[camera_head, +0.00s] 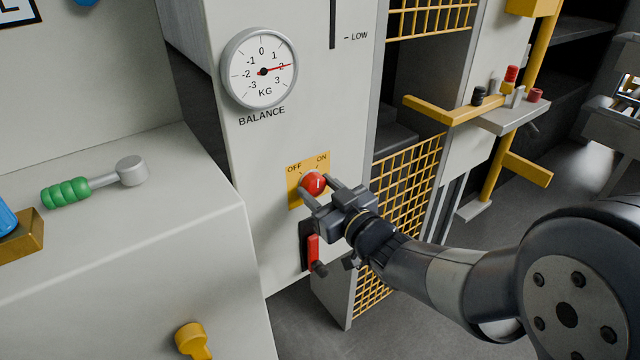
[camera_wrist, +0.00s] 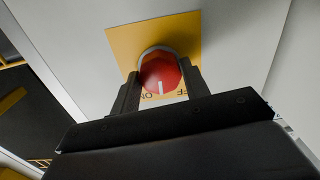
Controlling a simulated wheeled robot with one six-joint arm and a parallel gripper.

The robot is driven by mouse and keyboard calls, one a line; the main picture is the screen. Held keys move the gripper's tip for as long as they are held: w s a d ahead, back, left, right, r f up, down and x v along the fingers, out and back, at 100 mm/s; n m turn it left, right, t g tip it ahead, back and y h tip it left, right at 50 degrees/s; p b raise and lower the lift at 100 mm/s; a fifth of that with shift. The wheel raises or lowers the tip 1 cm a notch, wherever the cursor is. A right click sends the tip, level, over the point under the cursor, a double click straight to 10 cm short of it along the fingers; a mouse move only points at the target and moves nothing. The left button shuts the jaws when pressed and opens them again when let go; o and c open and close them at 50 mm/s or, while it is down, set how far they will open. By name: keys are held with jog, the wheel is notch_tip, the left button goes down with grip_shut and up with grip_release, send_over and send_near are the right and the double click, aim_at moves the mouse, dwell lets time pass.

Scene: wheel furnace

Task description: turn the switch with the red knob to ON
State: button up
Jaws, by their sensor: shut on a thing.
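The switch is a red knob (camera_head: 313,183) on a yellow plate (camera_head: 294,197) marked OFF at left and ON at right, on the grey machine front. My gripper (camera_head: 319,189) reaches it from the lower right and is shut on the knob. In the wrist view the red knob (camera_wrist: 160,73) sits between the two fingers of my gripper (camera_wrist: 161,82), with the yellow plate (camera_wrist: 125,42) behind. The knob's white mark points between the upside-down ON and OFF labels, which the gripper partly hides.
A red-handled lever (camera_head: 312,252) is just below the plate and close under my gripper. A balance gauge (camera_head: 260,68) is above. Yellow mesh (camera_head: 408,185) is to the right. A green-handled tool (camera_head: 66,192) lies on the grey cabinet at left.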

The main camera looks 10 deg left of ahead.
jog(key=m+p, duration=0.2)
jog(key=m, duration=0.3)
jog(key=shift+m, duration=0.4)
dwell(0.4)
jog(key=o, duration=1)
jog(key=p+v, duration=0.1)
jog(key=v, duration=1)
jog(key=shift+p, duration=0.3)
jog(key=shift+w, duration=0.1)
